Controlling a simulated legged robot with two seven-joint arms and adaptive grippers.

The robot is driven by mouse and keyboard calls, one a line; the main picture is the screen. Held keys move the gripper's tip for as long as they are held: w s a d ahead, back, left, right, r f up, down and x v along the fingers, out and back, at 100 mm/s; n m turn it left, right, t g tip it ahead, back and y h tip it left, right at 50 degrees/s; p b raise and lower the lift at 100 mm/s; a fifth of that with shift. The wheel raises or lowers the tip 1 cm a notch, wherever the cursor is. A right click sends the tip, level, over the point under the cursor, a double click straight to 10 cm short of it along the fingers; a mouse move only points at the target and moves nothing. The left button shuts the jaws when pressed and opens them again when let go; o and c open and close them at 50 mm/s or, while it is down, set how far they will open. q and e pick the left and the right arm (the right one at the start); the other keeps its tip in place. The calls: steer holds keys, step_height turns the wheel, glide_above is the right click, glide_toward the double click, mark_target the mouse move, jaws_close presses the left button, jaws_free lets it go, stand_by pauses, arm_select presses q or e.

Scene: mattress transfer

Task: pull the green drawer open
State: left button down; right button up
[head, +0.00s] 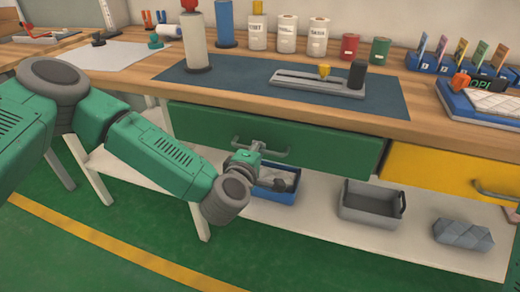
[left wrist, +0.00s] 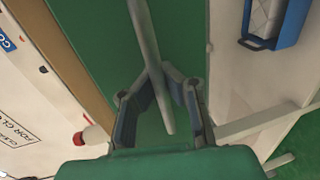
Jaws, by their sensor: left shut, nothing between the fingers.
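The green drawer (head: 320,148) sits under the bench top, its front close below the bench edge, and looks closed. Its grey bar handle (head: 284,148) is at the left-middle of the front. My left gripper (head: 245,158) is at the handle and partly hides it. In the left wrist view, the handle (left wrist: 150,45) runs across the fingers of my left gripper (left wrist: 162,72), which come together at the bar. The fingers are shut with nothing gripped between them. I cannot tell whether they pass behind the bar. The right gripper is out of view.
A yellow drawer (head: 440,172) is to the right. A blue bin (head: 278,196) and a grey bin (head: 370,204) stand on the lower shelf (head: 320,228). The bench holds a blue mat (head: 230,78), bottles and a fixture (head: 310,84). Green floor is free in front.

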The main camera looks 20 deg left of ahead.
arm_select(q)
steer(key=c, duration=1.7)
jaws_free()
steer(key=shift+s+d+r, duration=0.1)
steer(key=shift+s+d, duration=0.15)
steer(key=shift+s, duration=0.5)
steer(key=shift+o, duration=0.5)
steer(key=shift+w, duration=0.1)
steer(key=shift+w+f, duration=0.35)
steer(key=shift+w, duration=0.15)
steer(key=shift+s+r, duration=0.25)
steer(key=shift+s, duration=0.1)
steer(key=v, duration=1.1)
steer(key=shift+s+f, duration=0.15)
steer(key=shift+f, duration=0.05)
steer(key=shift+a, duration=0.15)
